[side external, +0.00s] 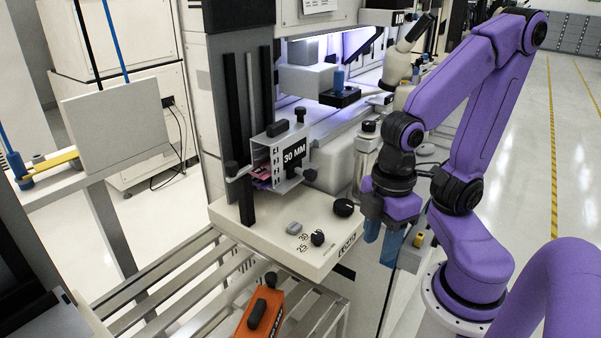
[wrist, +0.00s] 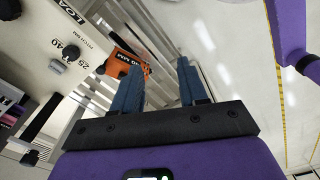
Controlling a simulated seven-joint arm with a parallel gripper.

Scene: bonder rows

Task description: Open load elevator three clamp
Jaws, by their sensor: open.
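The load elevator has a cream base (side external: 270,225) with black knobs and a grey button on top. In the wrist view its panel (wrist: 38,35) shows a partly cut-off "LOA" label. A grey magazine marked 30 MM (side external: 292,157) stands upright on the elevator, with black knobs at its sides and a black handle on top. I cannot tell which part is the clamp or read the elevator's number. My gripper (side external: 381,250) is open and empty, blue fingers pointing down, right of the base and apart from it. Its fingers also show in the wrist view (wrist: 162,75).
An orange magazine (side external: 262,312) lies on the slatted rack (side external: 165,300) in front of the elevator; it also shows in the wrist view (wrist: 128,68). A metal bottle-like canister (side external: 366,150) stands behind my gripper. Open floor (side external: 530,180) lies to the right.

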